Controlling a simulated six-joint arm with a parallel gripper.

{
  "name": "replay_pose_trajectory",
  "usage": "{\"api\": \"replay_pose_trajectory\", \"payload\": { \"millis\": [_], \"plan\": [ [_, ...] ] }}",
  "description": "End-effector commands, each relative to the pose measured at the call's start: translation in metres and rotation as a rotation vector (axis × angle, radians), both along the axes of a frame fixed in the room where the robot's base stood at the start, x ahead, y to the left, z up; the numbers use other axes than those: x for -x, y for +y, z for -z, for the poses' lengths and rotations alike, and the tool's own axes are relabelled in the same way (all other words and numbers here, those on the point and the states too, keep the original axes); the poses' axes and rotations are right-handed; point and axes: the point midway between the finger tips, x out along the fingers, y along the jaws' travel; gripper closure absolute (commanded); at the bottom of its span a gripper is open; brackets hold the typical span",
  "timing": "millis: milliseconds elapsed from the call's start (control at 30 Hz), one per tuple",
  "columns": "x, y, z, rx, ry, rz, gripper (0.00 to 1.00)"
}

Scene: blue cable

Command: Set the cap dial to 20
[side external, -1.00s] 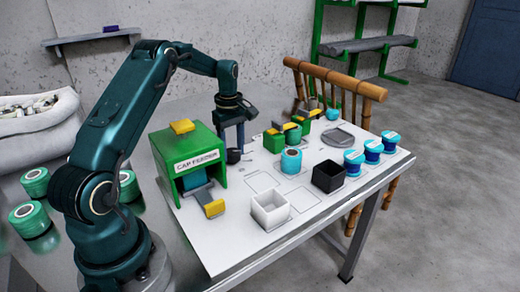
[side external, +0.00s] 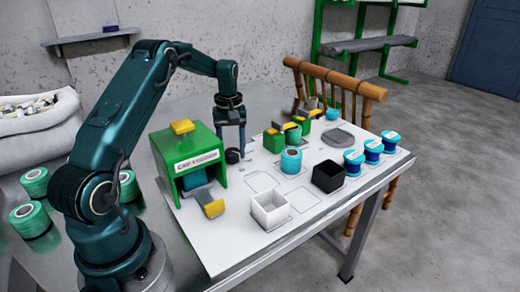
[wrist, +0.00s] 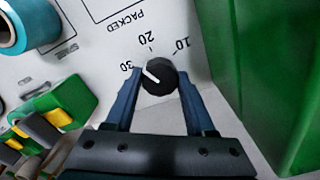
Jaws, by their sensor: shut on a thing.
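The cap dial (wrist: 163,82) is a black round knob with a white pointer line, on the white board. In the wrist view its pointer aims up and left, close to the "30" mark and away from "20" (wrist: 147,38). The "10" mark (wrist: 182,43) lies up and right of the knob. My gripper (wrist: 160,84) has its two blue fingers on either side of the knob, shut on it. In the side view my gripper (side external: 231,149) points straight down at the dial (side external: 232,156), beside the cap feeder.
The green cap feeder (side external: 187,145) stands close beside the dial and forms a wall at the right in the wrist view. A green and yellow fixture (wrist: 55,115) and a teal spool (wrist: 28,25) are at the left. White and black boxes stand farther off.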

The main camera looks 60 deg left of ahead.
Motion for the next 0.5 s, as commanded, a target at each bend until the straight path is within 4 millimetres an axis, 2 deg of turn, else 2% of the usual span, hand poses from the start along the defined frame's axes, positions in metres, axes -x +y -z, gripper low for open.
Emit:
{"api": "replay_pose_trajectory", "payload": {
  "millis": [200, 500],
  "plan": [
    [0.0004, 0.0002, -0.0012, 0.0, -0.001, 0.191, 1.0],
    [0.0005, 0.0003, -0.0014, 0.001, -0.001, 0.39, 1.0]
  ]
}}
